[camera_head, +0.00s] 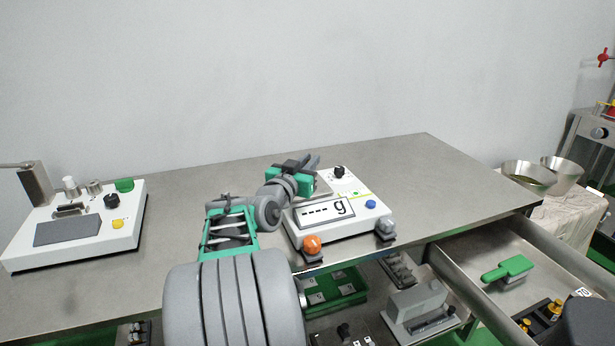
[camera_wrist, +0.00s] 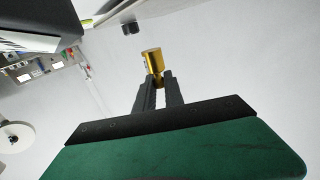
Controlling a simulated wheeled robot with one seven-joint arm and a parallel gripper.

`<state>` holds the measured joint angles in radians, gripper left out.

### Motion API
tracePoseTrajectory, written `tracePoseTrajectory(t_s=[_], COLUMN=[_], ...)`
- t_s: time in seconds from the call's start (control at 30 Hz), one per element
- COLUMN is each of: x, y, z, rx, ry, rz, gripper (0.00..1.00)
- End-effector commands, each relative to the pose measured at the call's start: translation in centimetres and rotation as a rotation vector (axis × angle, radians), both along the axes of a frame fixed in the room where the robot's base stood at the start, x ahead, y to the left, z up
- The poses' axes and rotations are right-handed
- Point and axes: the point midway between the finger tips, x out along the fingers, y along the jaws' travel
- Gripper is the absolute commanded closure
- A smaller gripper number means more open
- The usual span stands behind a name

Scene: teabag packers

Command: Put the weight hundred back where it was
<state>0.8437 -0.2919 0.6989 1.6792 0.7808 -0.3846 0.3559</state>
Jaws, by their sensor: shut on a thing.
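My gripper (camera_wrist: 158,80) is shut on a brass-coloured cylindrical weight (camera_wrist: 152,62), held at the fingertips in the wrist view. I cannot read a mark on it. In the head view my gripper (camera_head: 311,163) is above the back left part of a white weighing scale (camera_head: 345,224), and the weight is not clearly visible there. The scale display (camera_head: 322,210) shows dashes and a "g".
A green-handled tool (camera_head: 507,270) lies in the open drawer. A white machine (camera_head: 78,225) stands on the left of the steel table (camera_head: 420,165). Metal bowls (camera_head: 527,178) stand beyond the table's right end. Below the front edge are a green tray (camera_head: 335,290) and a grey device (camera_head: 417,306).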

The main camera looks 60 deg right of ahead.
Motion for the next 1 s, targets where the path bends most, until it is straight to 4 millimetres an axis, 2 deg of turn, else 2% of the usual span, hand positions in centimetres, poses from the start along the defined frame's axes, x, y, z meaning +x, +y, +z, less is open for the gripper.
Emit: tracePoseTrajectory(t_s=[0.1, 0.17, 0.6, 0.63, 0.87, 1.0], x=[0.6, 0.5, 0.5, 0.5, 0.5, 0.5], y=[-0.3, -0.3, -0.3, -0.3, -0.3, -0.3], z=[-2.7, -3.5, -3.9, -3.8, -3.8, -3.8], rx=[0.004, 0.002, 0.001, 0.001, 0.002, 0.002], ry=[0.004, 0.003, 0.001, 0.001, 0.001, 0.001], rz=[0.0, 0.0, 0.001, 0.001, 0.001, 0.001], gripper=[1.0, 1.0, 1.0, 0.84, 0.66, 0.65])
